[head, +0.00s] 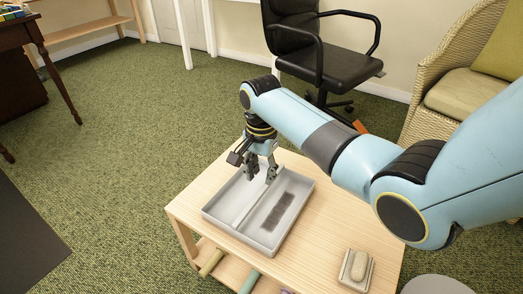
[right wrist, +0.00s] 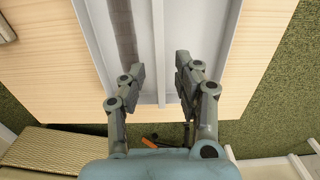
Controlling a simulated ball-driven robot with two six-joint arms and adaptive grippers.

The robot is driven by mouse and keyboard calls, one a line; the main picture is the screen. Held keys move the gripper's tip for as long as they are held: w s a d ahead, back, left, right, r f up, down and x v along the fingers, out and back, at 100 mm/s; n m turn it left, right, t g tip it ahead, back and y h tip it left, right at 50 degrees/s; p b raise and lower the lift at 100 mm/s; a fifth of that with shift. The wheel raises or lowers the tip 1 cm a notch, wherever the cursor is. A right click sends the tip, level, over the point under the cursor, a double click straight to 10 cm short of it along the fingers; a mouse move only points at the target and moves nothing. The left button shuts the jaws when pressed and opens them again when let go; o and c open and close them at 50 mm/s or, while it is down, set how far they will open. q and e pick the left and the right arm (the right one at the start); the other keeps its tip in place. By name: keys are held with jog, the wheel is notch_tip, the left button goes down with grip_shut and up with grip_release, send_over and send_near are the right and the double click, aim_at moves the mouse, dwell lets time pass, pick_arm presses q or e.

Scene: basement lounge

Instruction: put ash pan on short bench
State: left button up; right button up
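A light grey, shallow rectangular tray (head: 222,207), which looks like the ash pan, lies flat on a pale wooden table (head: 330,215). A ridge divides it lengthwise, and a dark brown patch lies in its right part. My right gripper (head: 261,177) points down over the tray's far part. In the right wrist view, its fingers (right wrist: 160,68) are apart with the tray's ridge (right wrist: 159,40) between them; I cannot tell whether they touch it. I cannot tell for certain which piece is the short bench. My left gripper is not in view.
A small dish with a beige oval block (head: 358,266) stands at the table's front right. Rolled items lie on the shelf below. A black office chair (head: 325,55) and a wicker chair (head: 440,95) stand behind.

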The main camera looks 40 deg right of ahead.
aim_at(261, 192)
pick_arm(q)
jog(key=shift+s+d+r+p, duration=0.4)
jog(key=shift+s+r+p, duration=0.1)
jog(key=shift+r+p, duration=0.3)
pick_arm(e)
notch_tip(261, 192, up, 5)
jog(key=shift+f, duration=0.15)
jog(key=shift+s, duration=0.1)
